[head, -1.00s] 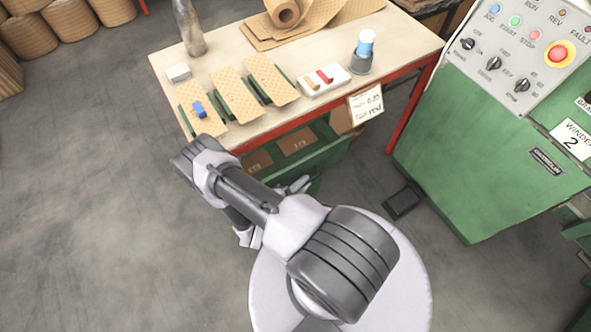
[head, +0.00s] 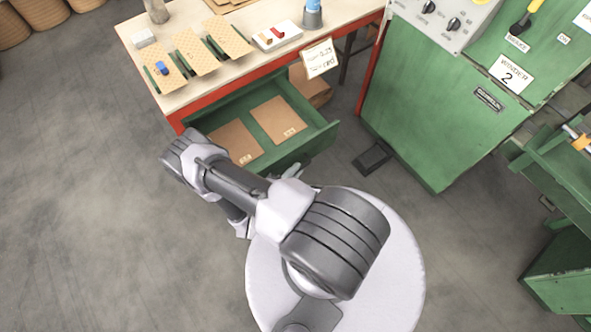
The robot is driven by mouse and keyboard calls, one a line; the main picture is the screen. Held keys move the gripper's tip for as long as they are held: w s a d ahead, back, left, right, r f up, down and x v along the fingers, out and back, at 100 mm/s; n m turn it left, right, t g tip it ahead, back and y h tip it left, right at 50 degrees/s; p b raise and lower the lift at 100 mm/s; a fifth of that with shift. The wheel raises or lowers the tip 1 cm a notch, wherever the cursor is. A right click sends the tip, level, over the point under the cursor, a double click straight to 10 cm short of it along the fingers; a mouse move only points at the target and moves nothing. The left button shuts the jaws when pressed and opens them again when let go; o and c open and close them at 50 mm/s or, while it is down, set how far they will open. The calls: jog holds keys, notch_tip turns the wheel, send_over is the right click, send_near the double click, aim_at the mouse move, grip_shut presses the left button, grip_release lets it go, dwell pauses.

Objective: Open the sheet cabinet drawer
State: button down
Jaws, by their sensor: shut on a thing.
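The green sheet cabinet drawer (head: 239,107) stands well out from under the red-edged workbench. Brown sheets (head: 277,119) with small labels lie flat in it, on the left and on the right. My gripper (head: 290,177) is at the drawer's near front edge, mostly hidden behind my own arm. It is shut at the drawer front; the handle itself is hidden.
The workbench top (head: 205,82) holds slotted boards, a white tray (head: 277,36) and a blue-topped container (head: 312,14). A green winder cabinet (head: 430,110) stands at right, with a black pedal (head: 372,158) on the floor. Floor at left is clear.

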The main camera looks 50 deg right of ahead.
dwell(0.3)
jog(key=c, duration=1.8)
grip_release()
jog(key=shift+o, duration=0.2)
jog(key=shift+a, duration=0.1)
jog(key=p+v, duration=0.3)
jog(key=v, duration=1.4)
jog(key=shift+p, duration=0.35)
jog(key=shift+a+r, duration=0.1)
jog(key=shift+a, duration=0.1)
